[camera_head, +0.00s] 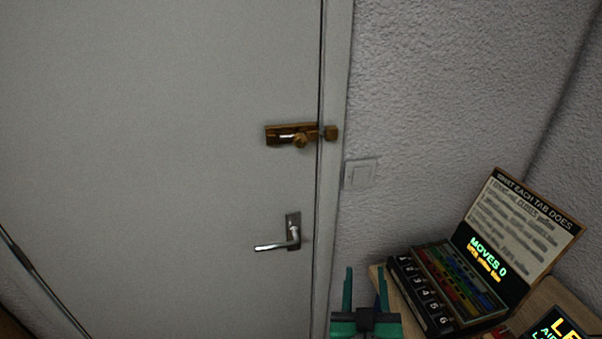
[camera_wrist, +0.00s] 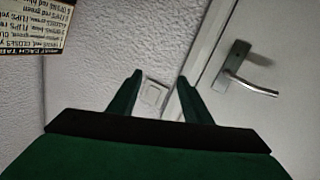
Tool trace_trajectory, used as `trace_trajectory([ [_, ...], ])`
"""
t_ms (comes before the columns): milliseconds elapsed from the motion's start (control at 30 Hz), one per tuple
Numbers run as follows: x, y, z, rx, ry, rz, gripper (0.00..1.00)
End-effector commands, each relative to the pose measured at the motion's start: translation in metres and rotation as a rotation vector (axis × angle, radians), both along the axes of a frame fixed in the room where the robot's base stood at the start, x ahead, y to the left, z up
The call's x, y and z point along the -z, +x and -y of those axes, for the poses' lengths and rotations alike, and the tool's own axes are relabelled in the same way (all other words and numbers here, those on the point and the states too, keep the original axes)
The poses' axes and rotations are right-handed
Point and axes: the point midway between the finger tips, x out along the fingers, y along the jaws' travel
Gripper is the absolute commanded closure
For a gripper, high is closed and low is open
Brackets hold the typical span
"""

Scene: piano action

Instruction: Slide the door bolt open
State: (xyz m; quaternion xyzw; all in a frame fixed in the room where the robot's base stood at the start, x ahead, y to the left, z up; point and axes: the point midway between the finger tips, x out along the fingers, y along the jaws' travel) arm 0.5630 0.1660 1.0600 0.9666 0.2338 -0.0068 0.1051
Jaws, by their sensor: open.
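The brass door bolt (camera_head: 281,134) is mounted on the grey door (camera_head: 180,170) near its right edge, with a round knob (camera_head: 300,141) on it. The bolt is not seen in the wrist view. My gripper (camera_head: 364,285) is green, open and empty, low in the head view, below and right of the bolt and well apart from it. Its two fingers also show in the wrist view (camera_wrist: 160,85).
A silver lever handle (camera_head: 283,240) is on the door below the bolt; it also shows in the wrist view (camera_wrist: 247,75). A light switch (camera_head: 361,173) is on the wall. A box with numbered tabs (camera_head: 425,296) and a sign (camera_head: 520,235) stands on a wooden table at lower right.

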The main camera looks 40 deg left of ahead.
Motion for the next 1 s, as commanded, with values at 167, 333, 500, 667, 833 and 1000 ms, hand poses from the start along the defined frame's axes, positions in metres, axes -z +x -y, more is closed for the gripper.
trace_trajectory([
  [167,-0.064,0.012,-0.037,-0.102,-0.053,0.07,0.55],
  [333,-0.121,0.011,-0.068,-0.196,-0.118,0.137,0.55],
  [500,-0.179,0.001,-0.094,-0.284,-0.194,0.214,0.55],
  [667,-0.224,-0.015,-0.111,-0.349,-0.262,0.281,0.55],
  [833,-0.252,-0.028,-0.12,-0.389,-0.315,0.327,0.55],
  [1000,-0.26,-0.031,-0.125,-0.404,-0.335,0.342,0.55],
])
